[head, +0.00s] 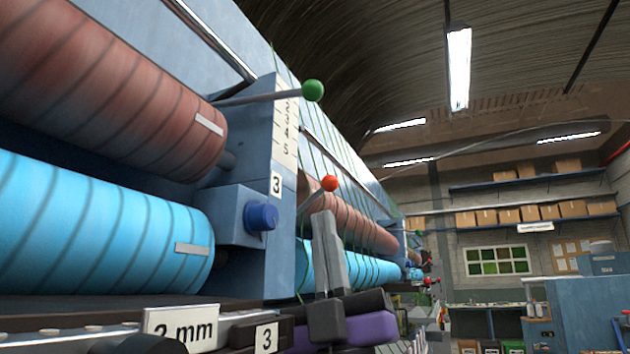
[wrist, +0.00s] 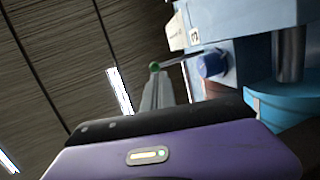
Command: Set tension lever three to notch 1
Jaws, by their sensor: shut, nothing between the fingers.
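Tension lever three (head: 313,90) is a grey rod with a green ball, sticking out over the top of a notch scale (head: 285,133) on the blue post. Numbers down to 5 show below the rod. The rod covers the top of the scale, so its exact notch cannot be read. A plate (head: 276,185) below reads 3. My gripper (head: 326,218) points up, shut and empty, below and right of the green ball, apart from it. In the wrist view the green ball (wrist: 154,66) shows just past the fingertips (wrist: 158,84).
A red-ball lever (head: 330,183) shows just above my fingertips, apparently on a farther station. A blue knob (head: 261,217) juts from the post left of my gripper. Brown (head: 110,90) and cyan (head: 100,225) rollers fill the left.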

